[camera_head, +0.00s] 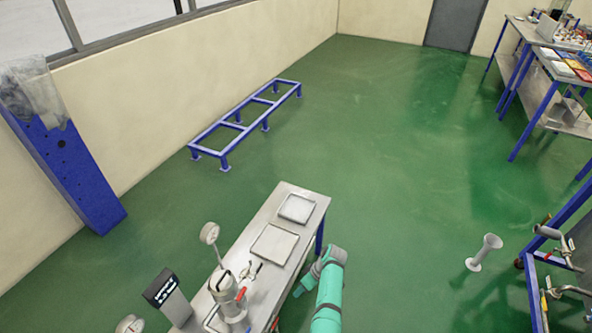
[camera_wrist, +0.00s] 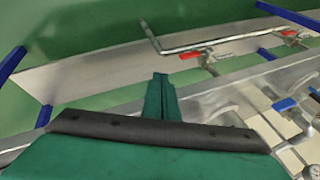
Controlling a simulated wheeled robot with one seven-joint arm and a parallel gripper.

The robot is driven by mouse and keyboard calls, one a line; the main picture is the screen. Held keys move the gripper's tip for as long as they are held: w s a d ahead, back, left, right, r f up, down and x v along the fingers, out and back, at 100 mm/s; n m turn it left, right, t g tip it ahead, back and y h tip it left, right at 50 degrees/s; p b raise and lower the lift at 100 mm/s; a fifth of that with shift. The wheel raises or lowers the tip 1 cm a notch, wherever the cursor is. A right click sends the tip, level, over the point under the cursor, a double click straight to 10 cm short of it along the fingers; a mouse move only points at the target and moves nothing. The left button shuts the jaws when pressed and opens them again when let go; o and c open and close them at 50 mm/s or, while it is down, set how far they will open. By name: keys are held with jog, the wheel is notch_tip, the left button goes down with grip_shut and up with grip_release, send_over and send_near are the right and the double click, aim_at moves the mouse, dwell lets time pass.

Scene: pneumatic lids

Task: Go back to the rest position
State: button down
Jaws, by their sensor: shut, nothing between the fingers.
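My gripper (camera_head: 299,291) hangs at the right side of the steel workbench (camera_head: 293,239) in the head view, at the end of my teal arm. In the wrist view my gripper (camera_wrist: 161,92) shows its fingers together, with nothing between them. The bench carries a metal cylinder device (camera_head: 228,295) with a red handle, a round gauge (camera_head: 209,233) and two shallow trays, the far one (camera_head: 297,208) and the near one (camera_head: 274,246). Red-handled levers (camera_wrist: 198,54) and a bent metal rod (camera_wrist: 225,42) lie beyond the fingers in the wrist view.
A display box (camera_head: 166,293) stands at the bench's left edge. A blue frame (camera_head: 247,115) stands by the wall, and a blue column (camera_head: 68,165) at the left. A pale spool-shaped stand (camera_head: 484,253) and loaded benches are at the right. The green floor between is clear.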

jog(key=s+a+f+m+t+h, duration=0.2)
jog(key=s+f+m+t+h, duration=0.15)
jog(key=s+f, duration=0.8)
jog(key=s+r+m+t+h, duration=0.1)
jog(key=s+r+m+t, duration=0.35)
jog(key=s, duration=0.85)
jog(key=s+r+t, duration=0.2)
jog(key=s+r, duration=0.3)
jog(key=r, duration=0.8)
jog(key=s+r+m+t, duration=0.1)
jog(key=s+r+t, duration=0.2)
jog(key=r, duration=1.1)
jog(key=s+r+t, duration=0.3)
jog(key=s+r, duration=0.6)
jog(key=r, duration=0.5)
jog(key=shift+s+a+r+m+h, duration=0.2)
jog(key=shift+m+h, duration=0.1)
jog(key=shift+h, duration=0.15)
